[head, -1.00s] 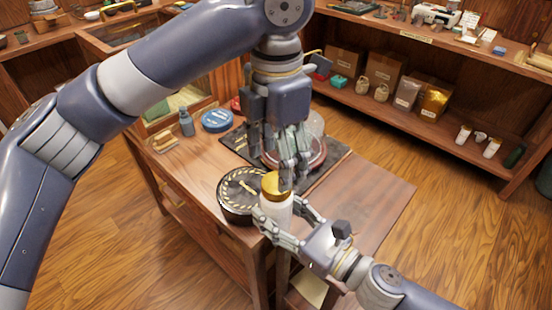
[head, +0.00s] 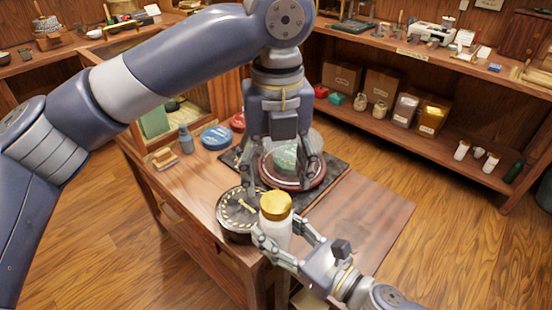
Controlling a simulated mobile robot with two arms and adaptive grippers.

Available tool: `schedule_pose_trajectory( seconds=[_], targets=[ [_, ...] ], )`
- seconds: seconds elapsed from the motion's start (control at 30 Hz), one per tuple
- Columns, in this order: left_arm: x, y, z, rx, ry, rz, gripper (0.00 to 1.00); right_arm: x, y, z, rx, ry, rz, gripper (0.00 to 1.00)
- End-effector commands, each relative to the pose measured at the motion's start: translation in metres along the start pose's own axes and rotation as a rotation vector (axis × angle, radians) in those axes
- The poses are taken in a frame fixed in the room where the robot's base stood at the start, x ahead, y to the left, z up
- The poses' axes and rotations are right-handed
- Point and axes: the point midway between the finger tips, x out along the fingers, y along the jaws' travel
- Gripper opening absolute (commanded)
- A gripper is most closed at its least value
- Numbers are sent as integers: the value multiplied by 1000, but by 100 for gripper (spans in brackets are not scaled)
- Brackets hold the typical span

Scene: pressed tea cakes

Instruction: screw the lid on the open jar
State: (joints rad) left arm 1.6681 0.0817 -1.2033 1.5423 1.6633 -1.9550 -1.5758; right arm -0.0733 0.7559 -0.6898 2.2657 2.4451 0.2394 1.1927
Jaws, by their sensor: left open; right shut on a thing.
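A white jar (head: 277,234) stands upright at the front of the wooden table, held by my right gripper (head: 277,246), whose fingers are shut around its body. The gold lid (head: 276,205) sits on top of the jar and looks level; whether its thread is tight cannot be told. My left gripper (head: 280,183) points down from above, just over and behind the lid. Its fingers are spread wide, one on each side, with nothing between them. The jar's neck is hidden under the lid.
A round dark tin (head: 237,223) with a patterned rim is close left of the jar. A blue tin (head: 216,136) and grey bottle (head: 186,138) are farther back. The table's right part is bare.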

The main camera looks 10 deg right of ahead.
Motion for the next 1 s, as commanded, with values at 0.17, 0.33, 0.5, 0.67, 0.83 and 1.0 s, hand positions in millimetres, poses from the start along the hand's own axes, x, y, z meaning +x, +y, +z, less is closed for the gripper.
schedule_pose_trajectory(
  seconds=[0.17, 0.33, 0.5, 0.67, 0.83, 1.0],
  targets=[
    [-3, 0, 0, -290, 0, 1, 61, 0, 0, 1, -1, -2, 1, 0],
    [-6, 0, 1, -569, -1, 0, 61, 0, 0, 1, -1, -2, 1, 0],
    [-8, 0, 1, -848, 0, 1, 61, 0, 0, 1, -1, -2, 1, 0],
    [-11, 0, 1, -1111, 0, -1, 61, 0, 0, 1, -1, -2, 1, 0],
    [-13, 0, 1, -1391, 1, -1, 61, 0, 0, 1, -1, -2, 0, 0],
    [-16, 0, 1, -1671, 3, -1, 61, 0, 0, 1, -1, -2, 1, 0]
  ],
)
